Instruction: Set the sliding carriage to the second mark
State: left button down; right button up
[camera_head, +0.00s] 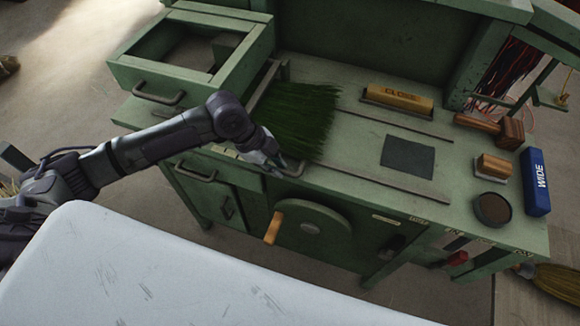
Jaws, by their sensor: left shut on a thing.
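Two long rails, the back rail (395,122) and the front rail (390,184), run along the green bench top. A bundle of green bristles (298,112) lies across their left end and covers most of what is under it. A metal bar (269,80) at the bundle's left edge looks like part of the sliding carriage. My left gripper (281,163) is at the bench's front edge, just below the bristles, shut on what appears to be the carriage's front end. The fingers partly hide the grip. I cannot make out the marks. My right gripper is not in view.
Between the rails lies a dark square plate (408,157). A yellow block (398,98) is behind the back rail. A mallet (492,128), a wooden block (493,166), a round dark tin (492,209) and a blue box (536,181) stand at the right. An open drawer (190,72) is at the left.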

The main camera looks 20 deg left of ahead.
pick_arm(q)
jog(key=c, duration=1.1)
grip_release()
jog(key=shift+d, duration=0.2)
jog(key=shift+c, duration=0.2)
jog(key=shift+a, duration=0.15)
jog(key=v, duration=1.2)
